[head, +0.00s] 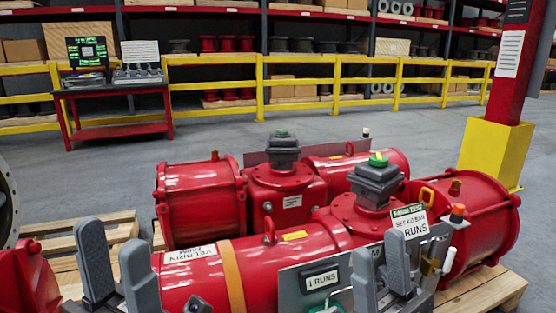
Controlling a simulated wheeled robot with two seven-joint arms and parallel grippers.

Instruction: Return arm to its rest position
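My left gripper (116,272) is at the lower left, its two grey fingers upright and apart with nothing seen between them. It is left of the front red actuator (205,268), over the pallet area. My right gripper (381,272) is at the lower right, in front of the grey control panel (296,283). Its fingers are also apart, and I see no object held between them. The panel has a display reading "1 RUNS" (320,281) and a sign (410,222). The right fingers hide part of the panel; whether they touch it I cannot tell.
A second red actuator (200,190) lies behind the first. Wooden pallets (480,291) are underneath. A yellow-based red post (495,150) stands at the right. A red cart (118,130), a yellow railing (330,81) and shelves are behind. Grey floor (220,132) between is clear.

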